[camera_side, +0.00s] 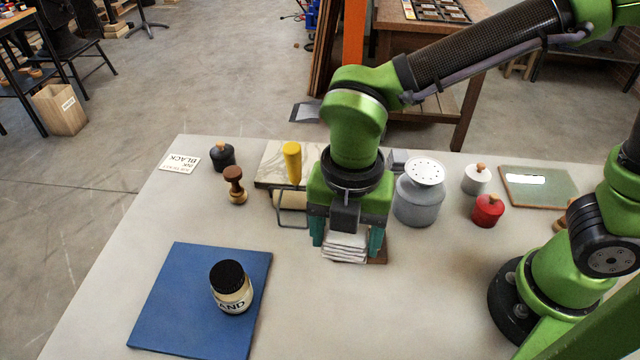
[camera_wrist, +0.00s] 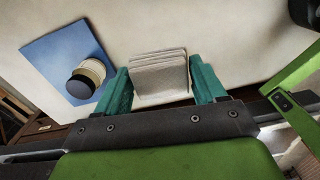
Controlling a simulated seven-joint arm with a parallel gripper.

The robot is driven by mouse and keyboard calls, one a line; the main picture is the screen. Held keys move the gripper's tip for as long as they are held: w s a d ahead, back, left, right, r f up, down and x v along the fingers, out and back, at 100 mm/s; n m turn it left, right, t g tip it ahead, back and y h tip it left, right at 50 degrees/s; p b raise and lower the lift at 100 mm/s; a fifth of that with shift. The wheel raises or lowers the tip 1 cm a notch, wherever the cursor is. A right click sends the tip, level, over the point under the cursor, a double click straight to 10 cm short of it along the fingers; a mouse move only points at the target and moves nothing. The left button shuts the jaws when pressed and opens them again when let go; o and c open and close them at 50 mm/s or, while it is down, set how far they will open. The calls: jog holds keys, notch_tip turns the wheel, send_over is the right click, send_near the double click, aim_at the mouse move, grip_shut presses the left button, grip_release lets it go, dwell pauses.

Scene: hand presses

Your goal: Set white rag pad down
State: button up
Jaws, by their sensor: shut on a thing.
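The white rag pad (camera_side: 345,247) is a folded, layered stack of white cloth. My gripper (camera_side: 346,240) is shut on it, with one teal finger on each side. In the wrist view the pad (camera_wrist: 159,75) sits between the two teal fingers of my gripper (camera_wrist: 162,85). In the side view the pad appears low, in front of a brown wooden piece (camera_side: 378,250) that is partly hidden. I cannot tell whether the pad touches anything below it.
A blue mat (camera_side: 175,310) with a black-lidded jar (camera_side: 232,290) lies at front left. A yellow-handled roller (camera_side: 292,165) and a grey shaker can (camera_side: 418,195) flank my gripper. The table's front middle is clear.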

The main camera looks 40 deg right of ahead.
jog(key=s+a+n, duration=0.1)
jog(key=s+a, duration=0.1)
jog(key=s, duration=0.1)
send_over(342, 315)
notch_tip(342, 315, down, 10)
jog(key=shift+f, duration=2.4)
jog(key=shift+f, duration=0.1)
jog(key=o, duration=1)
